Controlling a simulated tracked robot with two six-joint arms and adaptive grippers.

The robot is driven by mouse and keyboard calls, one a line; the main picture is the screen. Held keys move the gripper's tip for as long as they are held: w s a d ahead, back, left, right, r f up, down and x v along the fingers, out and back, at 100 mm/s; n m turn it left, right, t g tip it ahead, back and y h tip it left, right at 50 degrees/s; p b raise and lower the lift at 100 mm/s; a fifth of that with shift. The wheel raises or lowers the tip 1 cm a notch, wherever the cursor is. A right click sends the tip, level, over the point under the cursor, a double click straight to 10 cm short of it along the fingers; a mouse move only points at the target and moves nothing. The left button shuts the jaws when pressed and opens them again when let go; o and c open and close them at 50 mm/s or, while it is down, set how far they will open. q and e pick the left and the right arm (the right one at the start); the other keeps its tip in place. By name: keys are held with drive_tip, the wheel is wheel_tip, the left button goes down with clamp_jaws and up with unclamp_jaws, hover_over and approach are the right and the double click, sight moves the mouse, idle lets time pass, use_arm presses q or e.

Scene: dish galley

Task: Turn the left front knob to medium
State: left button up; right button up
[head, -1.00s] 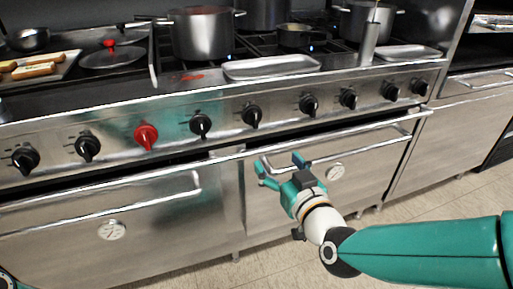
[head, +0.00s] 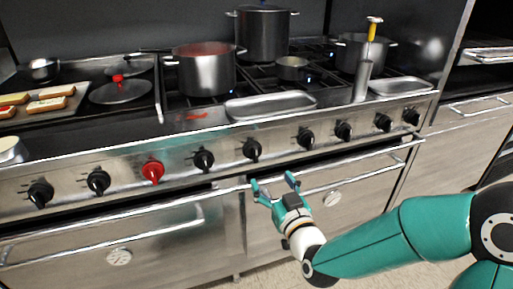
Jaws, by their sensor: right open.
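A row of knobs runs along the stove's front panel. Most are black, and one is a red knob (head: 153,171). Left of the red knob are two black knobs, the far-left knob (head: 40,193) and its neighbour (head: 98,181). Right of it come a black knob (head: 204,159), another black knob (head: 252,149) and several more. I cannot tell from the picture which one is the left front knob. My right gripper (head: 273,183) is open and empty, its fingers spread, in front of the oven door handle and below the knob row. It touches no knob. My left gripper is out of view.
Oven door handles (head: 340,174) stick out below the panel.

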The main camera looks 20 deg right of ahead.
sight(256, 157)
drive_tip(key=w, duration=1.1)
drive_tip(key=shift+w+a+f, duration=0.2)
drive_tip(key=shift+w+a, duration=0.05)
drive_tip(key=shift+w, duration=0.05)
drive_tip(key=c, duration=1.2)
